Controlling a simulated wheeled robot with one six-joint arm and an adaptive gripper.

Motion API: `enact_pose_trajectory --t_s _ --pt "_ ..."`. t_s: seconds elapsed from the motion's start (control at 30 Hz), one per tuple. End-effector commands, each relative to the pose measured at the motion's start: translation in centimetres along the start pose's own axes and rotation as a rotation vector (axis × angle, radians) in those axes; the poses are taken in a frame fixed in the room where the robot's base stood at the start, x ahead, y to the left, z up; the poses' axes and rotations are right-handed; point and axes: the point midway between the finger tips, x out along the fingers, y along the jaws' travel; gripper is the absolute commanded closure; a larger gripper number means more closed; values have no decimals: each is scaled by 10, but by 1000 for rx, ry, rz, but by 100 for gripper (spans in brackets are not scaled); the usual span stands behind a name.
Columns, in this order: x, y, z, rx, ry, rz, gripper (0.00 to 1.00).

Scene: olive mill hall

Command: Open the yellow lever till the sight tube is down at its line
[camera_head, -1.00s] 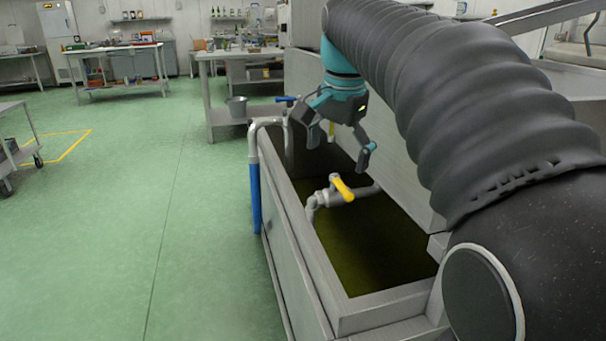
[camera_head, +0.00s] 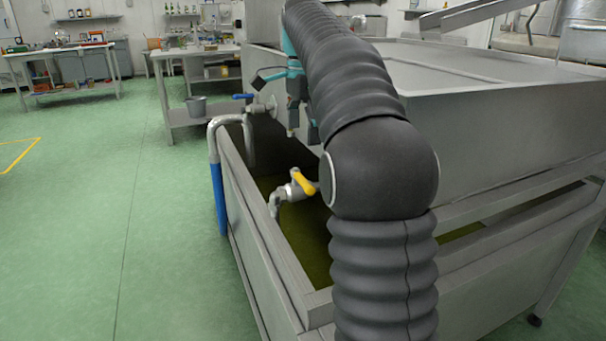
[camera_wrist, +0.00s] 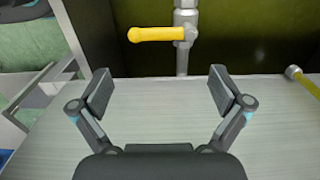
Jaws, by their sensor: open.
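The yellow lever (camera_head: 304,182) sits on a grey valve and pipe over the dark green liquid in the steel tank. In the wrist view the yellow lever (camera_wrist: 157,34) points left, across its pipe. My gripper (camera_wrist: 161,92) is open and empty, its two fingers spread over a grey steel surface. The lever lies ahead of the fingertips, apart from them. In the head view my arm hides most of the gripper. No level line is readable.
A bent grey pipe with a blue lower part (camera_head: 217,198) hangs over the tank's left wall. A blue-handled valve (camera_head: 243,96) is at the tank's far end. A bucket (camera_head: 196,106) stands on a bench shelf behind. The green floor at left is clear.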

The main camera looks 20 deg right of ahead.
Motion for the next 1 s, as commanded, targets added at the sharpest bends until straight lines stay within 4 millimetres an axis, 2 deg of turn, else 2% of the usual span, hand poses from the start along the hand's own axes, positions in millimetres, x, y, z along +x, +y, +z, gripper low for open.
enact_pose_trajectory --t_s 0.5,0.7,1.0 --pt "84 1 0 -2 0 3 0" --pt "99 0 0 -3 1 1 0" --pt "102 0 0 -3 1 0 0"
